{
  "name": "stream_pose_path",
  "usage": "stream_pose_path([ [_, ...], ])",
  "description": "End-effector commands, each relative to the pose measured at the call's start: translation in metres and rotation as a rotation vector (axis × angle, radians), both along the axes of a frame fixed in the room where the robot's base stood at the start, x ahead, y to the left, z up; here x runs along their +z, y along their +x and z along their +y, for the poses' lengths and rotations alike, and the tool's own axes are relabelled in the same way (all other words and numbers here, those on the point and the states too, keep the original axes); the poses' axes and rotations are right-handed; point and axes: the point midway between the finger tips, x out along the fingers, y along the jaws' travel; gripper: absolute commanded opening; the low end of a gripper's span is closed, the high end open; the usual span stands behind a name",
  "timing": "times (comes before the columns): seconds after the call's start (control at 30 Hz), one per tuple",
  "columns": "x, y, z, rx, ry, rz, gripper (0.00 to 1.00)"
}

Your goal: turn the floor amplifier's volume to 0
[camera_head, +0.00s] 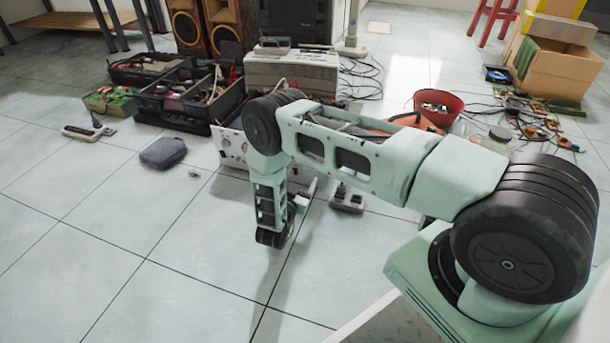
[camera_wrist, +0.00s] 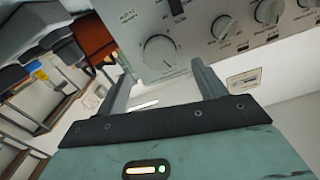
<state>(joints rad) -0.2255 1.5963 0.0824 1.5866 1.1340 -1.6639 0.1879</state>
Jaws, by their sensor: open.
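The floor amplifier shows in the wrist view as a grey front panel (camera_wrist: 200,30) with several round knobs. The largest knob (camera_wrist: 159,51) is at the panel's lower left, with a pale pointer mark; its setting is too small to read. My gripper (camera_wrist: 160,70) is open and empty, its two fingers reaching toward this large knob, one on each side in the picture. Contact cannot be told. In the head view the amplifier's pale panel (camera_head: 230,148) stands on the floor, largely hidden behind my arm. My gripper (camera_head: 308,193) is low in front of it.
Smaller knobs (camera_wrist: 267,12) line the panel to the right. Black tool trays (camera_head: 185,100) and a grey pouch (camera_head: 163,152) lie left of the amplifier. A small grey box (camera_head: 347,198) and a red bucket (camera_head: 440,103) are to the right. The front left floor is clear.

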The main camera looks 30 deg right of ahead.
Motion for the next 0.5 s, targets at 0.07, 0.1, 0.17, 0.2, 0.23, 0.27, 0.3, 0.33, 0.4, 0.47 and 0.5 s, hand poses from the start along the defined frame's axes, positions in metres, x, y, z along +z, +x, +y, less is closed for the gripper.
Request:
stream_pose_path([
  [0.07,-0.004,0.01,-0.014,-0.003,0.0,-0.002,0.7],
  [0.1,-0.004,0.014,-0.019,-0.002,-0.001,-0.002,0.7],
  [0.17,-0.004,0.02,-0.026,-0.002,0.0,-0.001,0.7],
  [0.2,-0.003,0.024,-0.031,-0.002,0.001,-0.002,0.7],
  [0.23,-0.003,0.026,-0.033,-0.002,0.001,-0.002,0.7],
  [0.27,-0.003,0.028,-0.036,-0.001,0.0,-0.001,0.7],
  [0.3,-0.002,0.03,-0.038,0.0,0.001,-0.001,0.7],
  [0.33,-0.002,0.032,-0.04,0.0,0.001,-0.001,0.7],
  [0.4,-0.001,0.034,-0.043,0.0,0.001,0.001,0.7],
  [0.47,-0.001,0.035,-0.045,0.0,0.001,0.001,0.7],
  [0.5,0.0,0.035,-0.045,0.0,0.001,0.001,0.7],
])
